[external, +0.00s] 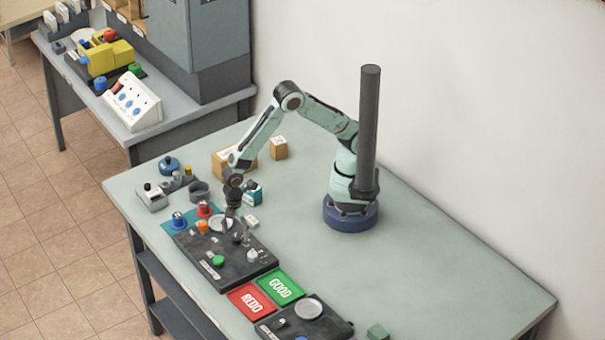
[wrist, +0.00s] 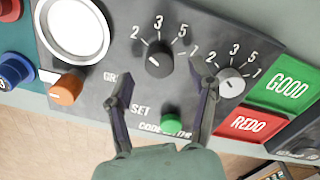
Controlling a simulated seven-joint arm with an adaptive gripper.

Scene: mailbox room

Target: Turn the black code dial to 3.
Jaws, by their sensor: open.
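The black code dial (wrist: 159,57) sits on a dark panel (wrist: 95,100) in the wrist view, with 2, 3, 5 and 1 printed around it. A short white mark shows on its lower left side; I cannot tell surely which number it points at. My gripper (wrist: 161,88) is open, its two fingers apart on the near left and near right of the dial, apparently not touching it. The right finger is between the black dial and a pale dial (wrist: 231,84). In the external view my gripper (external: 231,224) points down over the panel.
An orange knob (wrist: 66,88), a round white plate (wrist: 76,28) and a green button (wrist: 172,120) share the panel. Green GOOD (external: 281,287) and red REDO (external: 251,301) pads adjoin it. A teal box (external: 253,194) stands behind. The table's right side is mostly clear.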

